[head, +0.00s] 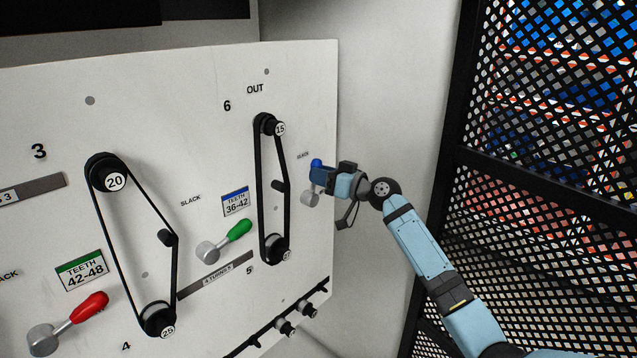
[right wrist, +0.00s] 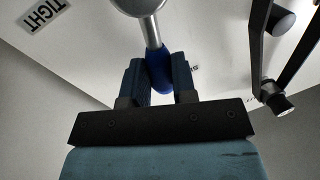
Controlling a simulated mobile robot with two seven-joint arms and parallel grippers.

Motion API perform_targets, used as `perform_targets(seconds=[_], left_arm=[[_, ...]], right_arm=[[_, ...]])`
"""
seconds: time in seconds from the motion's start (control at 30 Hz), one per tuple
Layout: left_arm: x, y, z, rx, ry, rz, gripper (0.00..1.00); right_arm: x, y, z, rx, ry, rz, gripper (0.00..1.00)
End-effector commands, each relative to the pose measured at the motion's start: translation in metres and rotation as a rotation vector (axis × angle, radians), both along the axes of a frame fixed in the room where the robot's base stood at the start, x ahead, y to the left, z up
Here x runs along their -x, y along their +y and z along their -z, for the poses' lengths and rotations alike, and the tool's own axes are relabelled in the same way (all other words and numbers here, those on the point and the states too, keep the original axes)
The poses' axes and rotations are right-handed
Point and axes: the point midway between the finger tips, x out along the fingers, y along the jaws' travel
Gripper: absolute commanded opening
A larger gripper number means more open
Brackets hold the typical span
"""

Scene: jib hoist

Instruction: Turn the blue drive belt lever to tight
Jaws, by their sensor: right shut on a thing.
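The blue drive belt lever (head: 316,162) is at the right edge of the white panel, beside the right-hand belt. Its grey hub (head: 309,199) is below and its blue handle points up, close to a small SLACK label (head: 303,155). My right gripper (head: 318,176) is shut on the handle. In the right wrist view the blue handle (right wrist: 160,72) sits between the two fingers of my right gripper (right wrist: 158,80), and a TIGHT label (right wrist: 44,13) shows at upper left, away from the handle. My left gripper is out of view.
A belt on two pulleys (head: 270,190) runs just left of the lever. A green lever (head: 239,230) and a red lever (head: 90,307) are farther left on the panel. A black mesh fence (head: 560,170) stands at right. A black rail (head: 275,325) runs below.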

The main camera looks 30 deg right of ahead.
Motion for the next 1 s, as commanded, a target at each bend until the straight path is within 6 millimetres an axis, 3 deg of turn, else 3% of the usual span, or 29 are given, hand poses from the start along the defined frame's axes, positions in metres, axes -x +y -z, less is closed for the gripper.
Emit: perform_targets(seconds=[0.03,0.37,1.0], left_arm=[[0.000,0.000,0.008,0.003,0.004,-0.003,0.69],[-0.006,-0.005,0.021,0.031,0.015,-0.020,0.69],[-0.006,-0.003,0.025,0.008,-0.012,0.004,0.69]], right_arm=[[-0.001,-0.003,0.006,-0.038,0.012,0.001,0.00],[-0.008,-0.022,0.015,-0.335,0.115,0.002,0.00],[-0.015,-0.044,0.042,-0.866,0.301,0.000,0.00]])
